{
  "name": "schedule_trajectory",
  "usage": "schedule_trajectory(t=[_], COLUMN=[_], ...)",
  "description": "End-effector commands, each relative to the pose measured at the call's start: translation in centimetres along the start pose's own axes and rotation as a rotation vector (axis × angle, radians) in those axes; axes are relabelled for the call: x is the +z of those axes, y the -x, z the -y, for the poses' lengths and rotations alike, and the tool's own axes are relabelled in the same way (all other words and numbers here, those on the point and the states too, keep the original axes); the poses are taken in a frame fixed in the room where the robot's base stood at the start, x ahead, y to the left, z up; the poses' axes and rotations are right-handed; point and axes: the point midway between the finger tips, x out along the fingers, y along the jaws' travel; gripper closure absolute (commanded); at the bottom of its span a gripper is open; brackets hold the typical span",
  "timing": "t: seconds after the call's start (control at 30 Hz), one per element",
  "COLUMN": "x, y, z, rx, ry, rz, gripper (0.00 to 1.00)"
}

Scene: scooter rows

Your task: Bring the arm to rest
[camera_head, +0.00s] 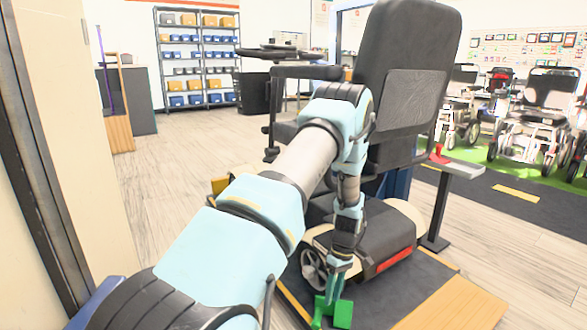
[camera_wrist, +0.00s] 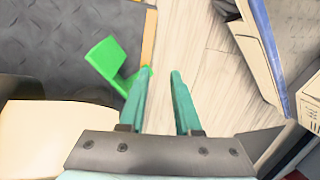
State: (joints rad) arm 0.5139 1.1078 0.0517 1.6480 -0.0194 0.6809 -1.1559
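My arm (camera_head: 215,240) reaches forward and bends down beside the mobility scooter (camera_head: 365,240). My gripper (camera_head: 340,264) points down low at the scooter's rear. In the wrist view its two teal fingers (camera_wrist: 161,72) stand apart with only floor between them, so it is open and empty. A green angled piece (camera_head: 333,312) sits low on the dark mat just below the fingers. In the wrist view the green piece (camera_wrist: 108,62) lies left of the fingers, partly hidden by the left one. I cannot tell whether they touch.
The dark platform (camera_head: 380,300) has a wooden ramp edge (camera_head: 457,304). A grey post stand (camera_head: 440,205) with a red piece (camera_head: 438,155) is right of the scooter. A cream wall edge (camera_head: 80,110) is close on the left. Shelves (camera_head: 198,60) and wheelchairs (camera_head: 535,120) stand farther back. Floor is open at left.

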Motion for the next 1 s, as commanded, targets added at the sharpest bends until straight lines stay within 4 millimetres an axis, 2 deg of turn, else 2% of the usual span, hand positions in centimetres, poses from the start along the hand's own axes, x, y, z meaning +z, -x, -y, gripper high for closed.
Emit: schedule_trajectory(t=[0.03,0.27,0.37,0.5,0.6,0.7,0.8,1.0], x=[-0.3,-1.7,-2.3,-2.7,-2.6,-2.1,-1.5,-0.1], y=[1.3,7.3,11.0,15.9,18.7,21.0,22.6,24.2], z=[0.6,4.2,7.0,12.0,15.7,19.5,22.7,27.5], rx=[0.013,0.08,0.124,0.185,0.223,0.254,0.274,0.293], ry=[-0.014,-0.125,-0.201,-0.322,-0.409,-0.496,-0.57,-0.682], rz=[0.0,-0.01,-0.026,-0.064,-0.101,-0.146,-0.189,-0.263], gripper=[0.68,0.68,0.68,0.68,0.68,0.68,0.68,0.68])
